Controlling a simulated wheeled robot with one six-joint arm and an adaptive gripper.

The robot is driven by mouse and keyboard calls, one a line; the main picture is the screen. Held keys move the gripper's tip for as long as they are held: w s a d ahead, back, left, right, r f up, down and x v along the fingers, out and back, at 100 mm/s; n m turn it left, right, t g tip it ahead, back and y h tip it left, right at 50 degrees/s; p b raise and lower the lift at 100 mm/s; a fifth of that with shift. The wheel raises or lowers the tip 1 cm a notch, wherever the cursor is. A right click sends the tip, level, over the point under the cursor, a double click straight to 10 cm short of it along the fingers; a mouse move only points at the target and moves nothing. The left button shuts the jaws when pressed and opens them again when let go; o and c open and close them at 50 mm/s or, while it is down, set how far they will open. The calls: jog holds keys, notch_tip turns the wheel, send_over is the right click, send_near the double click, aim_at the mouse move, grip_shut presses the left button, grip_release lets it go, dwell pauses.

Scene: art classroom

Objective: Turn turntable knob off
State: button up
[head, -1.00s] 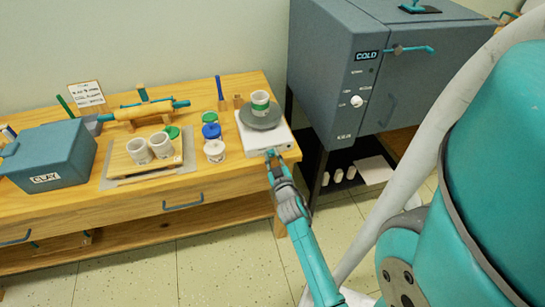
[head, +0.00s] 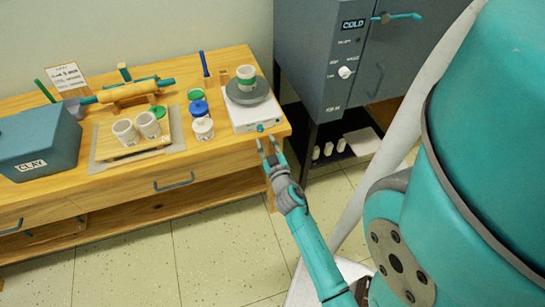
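The turntable (head: 247,112) is a white box at the right end of the wooden table, with a grey round plate (head: 247,93) on top. A small teal knob (head: 261,128) sits on its front face. A white cup (head: 246,76) stands on the plate. My gripper (head: 268,146) is in front of the turntable, just below the knob in the picture. Its two fingers look spread apart with nothing between them, and they appear clear of the knob. The knob's exact turn angle is too small to tell.
Jars (head: 203,128) stand left of the turntable, beside a board (head: 140,150) with two cups. A blue-grey clay box (head: 38,142) is at the far left. A kiln (head: 335,65) on a dark stand is to the right. Open floor lies in front of the table.

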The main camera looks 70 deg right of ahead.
jog(key=v, duration=0.6)
jog(key=shift+s+a, duration=0.25)
jog(key=shift+a, duration=0.1)
dwell(0.4)
